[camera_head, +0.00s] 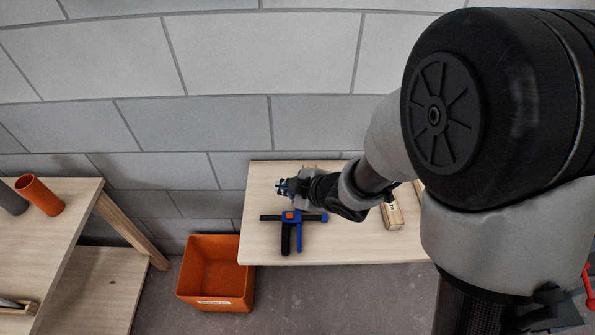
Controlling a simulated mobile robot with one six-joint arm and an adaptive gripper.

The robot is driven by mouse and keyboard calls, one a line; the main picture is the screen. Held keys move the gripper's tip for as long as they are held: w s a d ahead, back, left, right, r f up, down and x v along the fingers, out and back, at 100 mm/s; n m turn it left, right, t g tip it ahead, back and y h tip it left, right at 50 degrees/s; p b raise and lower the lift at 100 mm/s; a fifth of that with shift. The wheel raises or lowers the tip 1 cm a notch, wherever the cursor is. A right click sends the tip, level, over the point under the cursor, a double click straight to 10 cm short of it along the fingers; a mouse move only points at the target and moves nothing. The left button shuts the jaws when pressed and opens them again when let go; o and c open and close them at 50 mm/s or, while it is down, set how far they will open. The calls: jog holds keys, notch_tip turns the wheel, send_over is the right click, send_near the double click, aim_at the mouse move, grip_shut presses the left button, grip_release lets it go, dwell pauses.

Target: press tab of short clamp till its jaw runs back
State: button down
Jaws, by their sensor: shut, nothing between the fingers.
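The short clamp (268,217) lies on the wooden table (335,247), with a dark bar running left to right. It has a blue body with an orange tab (289,215), a black handle and a blue lever pointing towards the front. A blue jaw (323,217) sits at the right end of the bar. My gripper (280,187) is shut and empty, just behind the clamp in the picture. It looks apart from the tab, but its height above the table is hard to tell. My arm hides part of the table behind and to the right.
A pale wooden batten (391,214) lies right of the clamp, partly under my arm. An orange bin (215,285) stands on the floor at the table's front left. A wooden shelf unit (60,245) at left holds an orange tube (40,195) and a grey one. A block wall is behind.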

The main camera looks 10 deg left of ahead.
aim_at(287, 217)
jog(key=shift+s+a, duration=0.15)
jog(key=shift+a, duration=0.05)
notch_tip(287, 217, down, 9)
jog(key=b, duration=0.8)
dwell(1.3)
jog(key=shift+f+b, duration=0.4)
jog(key=shift+b, duration=0.1)
